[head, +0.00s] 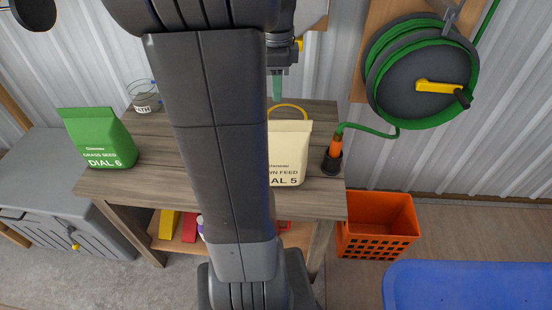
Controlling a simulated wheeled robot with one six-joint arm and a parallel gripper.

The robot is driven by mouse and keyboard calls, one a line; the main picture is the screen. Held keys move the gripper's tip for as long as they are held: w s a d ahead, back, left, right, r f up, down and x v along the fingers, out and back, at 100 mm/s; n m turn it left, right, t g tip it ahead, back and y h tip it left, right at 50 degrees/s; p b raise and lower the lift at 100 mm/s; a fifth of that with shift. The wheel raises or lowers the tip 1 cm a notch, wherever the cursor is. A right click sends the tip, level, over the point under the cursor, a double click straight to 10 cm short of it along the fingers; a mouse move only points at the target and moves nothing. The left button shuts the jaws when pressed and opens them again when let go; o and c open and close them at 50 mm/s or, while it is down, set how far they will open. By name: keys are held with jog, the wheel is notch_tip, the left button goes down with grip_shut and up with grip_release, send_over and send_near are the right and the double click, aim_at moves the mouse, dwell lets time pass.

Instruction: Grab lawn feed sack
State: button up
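The lawn feed sack (290,158) is cream, with dark print reading "...WN FEED" and "...AL 5". It stands upright on the wooden workbench (325,190), and my arm hides its left part. My gripper (276,90) is partly in view beyond my arm, above and behind the sack in the picture and apart from it. Only part of its fingers shows, so I cannot tell whether it is open or shut. A green grass seed sack (98,140) marked "DIAL 6" stands at the bench's left end.
A clear jar (145,97) stands at the bench's back left. An orange and black hose nozzle (333,155) stands right of the feed sack, its green hose running to a wall reel (425,75). A yellow ring (288,107) shows behind the sack. An orange crate (378,225) is right of the bench.

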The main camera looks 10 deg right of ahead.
send_near(289, 140)
jog(key=w+a, duration=0.2)
jog(key=shift+w+a, duration=0.25)
jog(key=shift+a, duration=0.15)
jog(key=shift+s+f, duration=0.2)
jog(key=shift+f, duration=2.45)
grip_shut()
jog(key=shift+d+r, duration=0.1)
jog(key=shift+r, duration=0.05)
